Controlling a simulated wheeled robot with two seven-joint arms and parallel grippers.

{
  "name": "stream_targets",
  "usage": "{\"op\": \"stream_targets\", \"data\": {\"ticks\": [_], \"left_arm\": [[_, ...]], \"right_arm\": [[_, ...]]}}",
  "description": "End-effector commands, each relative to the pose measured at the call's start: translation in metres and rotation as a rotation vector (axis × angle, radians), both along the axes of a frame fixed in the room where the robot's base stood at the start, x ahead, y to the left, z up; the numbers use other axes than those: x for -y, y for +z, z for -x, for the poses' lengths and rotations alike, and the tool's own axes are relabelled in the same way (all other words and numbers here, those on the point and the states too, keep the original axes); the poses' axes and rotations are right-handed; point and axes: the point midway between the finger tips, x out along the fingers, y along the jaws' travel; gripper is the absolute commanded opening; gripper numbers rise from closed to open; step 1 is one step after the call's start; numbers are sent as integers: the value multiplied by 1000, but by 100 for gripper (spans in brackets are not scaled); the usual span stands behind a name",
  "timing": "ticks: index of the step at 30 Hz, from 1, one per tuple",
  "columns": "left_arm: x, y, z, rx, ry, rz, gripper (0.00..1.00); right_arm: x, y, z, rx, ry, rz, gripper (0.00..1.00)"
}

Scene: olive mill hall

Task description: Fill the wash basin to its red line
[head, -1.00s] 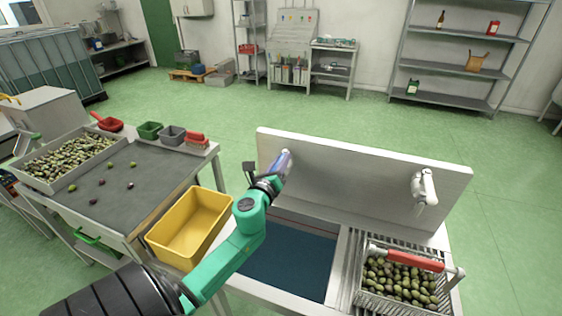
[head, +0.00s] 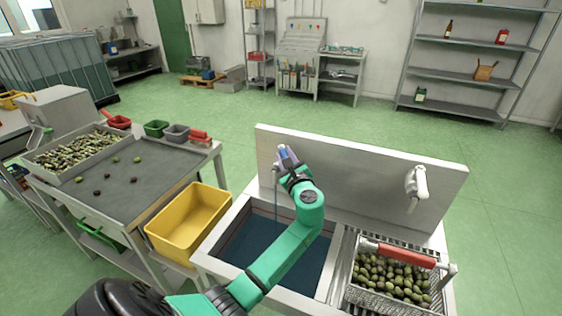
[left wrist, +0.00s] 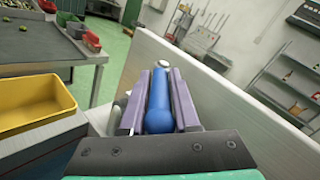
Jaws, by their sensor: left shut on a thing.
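The wash basin (head: 225,252) is the left bay of the white sink, with dark blue water (head: 262,240) in it. A faint reddish line shows along its inner wall, partly hidden by my left arm; the water's exact level against it is unclear. My left gripper (head: 287,158) is at this tap by the backboard. In the left wrist view its purple fingers are shut on the blue tap lever (left wrist: 158,110). My right gripper is out of view.
A second white tap (head: 417,186) is on the backboard (head: 350,165) to the right. Below it stands a wire basket (head: 365,300) of olives with a red handle. A yellow crate (head: 187,225) sits left of the basin, beside the sorting table (head: 130,185).

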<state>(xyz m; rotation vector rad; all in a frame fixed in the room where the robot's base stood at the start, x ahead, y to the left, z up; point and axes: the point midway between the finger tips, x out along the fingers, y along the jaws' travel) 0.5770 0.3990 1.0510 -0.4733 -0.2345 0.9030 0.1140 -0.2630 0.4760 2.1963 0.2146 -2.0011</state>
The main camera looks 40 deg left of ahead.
Motion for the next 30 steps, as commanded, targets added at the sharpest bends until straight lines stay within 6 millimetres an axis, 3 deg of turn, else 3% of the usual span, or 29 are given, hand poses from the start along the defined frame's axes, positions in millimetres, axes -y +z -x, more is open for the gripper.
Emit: {"op": "stream_targets", "data": {"ticks": [1, 12, 30], "left_arm": [[3, -5, -3, 2, 41, 3, 0], [5, -4, -7, 0, 320, 0, 0], [4, 1, -7, 1, 442, 0, 0]], "right_arm": [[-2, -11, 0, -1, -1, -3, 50], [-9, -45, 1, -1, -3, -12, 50], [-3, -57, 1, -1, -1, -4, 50]]}}
